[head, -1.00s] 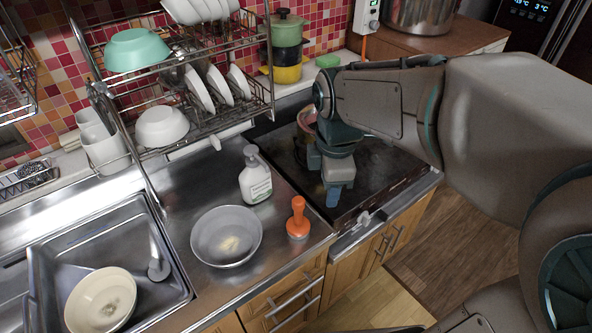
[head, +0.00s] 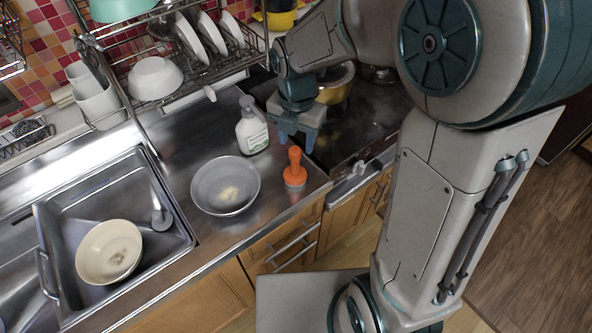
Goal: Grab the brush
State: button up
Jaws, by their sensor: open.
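The brush (head: 295,169) has an orange handle and a round base. It stands upright on the steel counter, right of the metal bowl and near the counter's front right corner. My gripper (head: 297,142) points down with its blue-grey fingers apart. It is open and empty, and in the picture its fingertips lie just above the top of the brush handle. I cannot tell how far behind or above the handle they are.
A metal bowl (head: 225,187) stands left of the brush. A white pump bottle (head: 252,128) stands close behind, left of my gripper. The stove (head: 362,123) with a yellow pot (head: 336,84) is at the right. The sink (head: 75,180) holds a cream bowl (head: 108,252).

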aim_at(295, 158)
jog(key=shift+s+a+f+p, duration=0.1)
jog(key=shift+f+p, duration=0.1)
jog(key=shift+f, duration=1.45)
jog(key=shift+s+a+f+p, duration=0.1)
jog(key=shift+f+p, duration=0.1)
jog(key=shift+f, duration=1.45)
grip_shut()
